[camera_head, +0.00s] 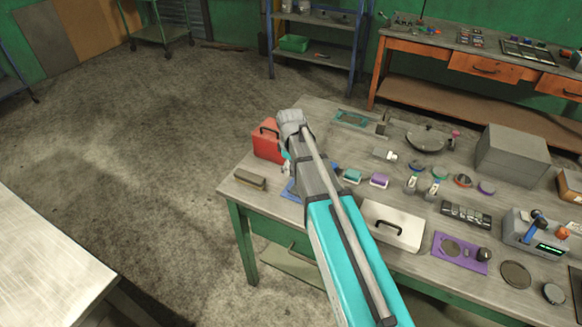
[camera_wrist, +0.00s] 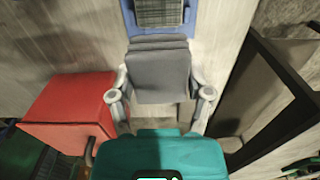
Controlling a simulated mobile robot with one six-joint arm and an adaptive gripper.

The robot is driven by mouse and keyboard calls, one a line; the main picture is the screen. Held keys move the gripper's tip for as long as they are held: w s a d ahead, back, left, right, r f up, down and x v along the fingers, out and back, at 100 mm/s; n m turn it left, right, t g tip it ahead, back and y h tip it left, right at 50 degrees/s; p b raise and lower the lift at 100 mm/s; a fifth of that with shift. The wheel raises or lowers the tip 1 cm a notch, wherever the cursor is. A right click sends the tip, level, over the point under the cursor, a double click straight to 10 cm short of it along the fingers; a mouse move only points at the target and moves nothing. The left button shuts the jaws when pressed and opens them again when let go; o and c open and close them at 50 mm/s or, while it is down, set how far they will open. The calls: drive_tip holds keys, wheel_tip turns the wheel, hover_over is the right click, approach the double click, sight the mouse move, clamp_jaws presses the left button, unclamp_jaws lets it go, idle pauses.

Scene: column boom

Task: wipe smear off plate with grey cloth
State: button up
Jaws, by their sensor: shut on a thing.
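My gripper (camera_wrist: 161,94) points down over the left end of the workbench, its two fingers on either side of a folded grey cloth (camera_wrist: 160,76). The cloth lies between the fingers and overlaps the near end of a blue base (camera_wrist: 191,22). A grey ribbed block (camera_wrist: 160,12) sits on that base at the top edge of the wrist view. In the head view my arm hides the cloth and fingers; only part of the blue base (camera_head: 291,190) shows beside the arm. I cannot make out a smear, nor tell which thing is the plate.
A red box (camera_wrist: 68,105) with a handle stands close left of my gripper; it also shows in the head view (camera_head: 267,142). A brown block (camera_head: 250,178) lies near the bench's left corner. A white case (camera_head: 392,226) and many small items crowd the bench to the right.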

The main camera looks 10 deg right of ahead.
drive_tip(key=shift+r+p, duration=1.05)
drive_tip(key=shift+r, duration=0.2)
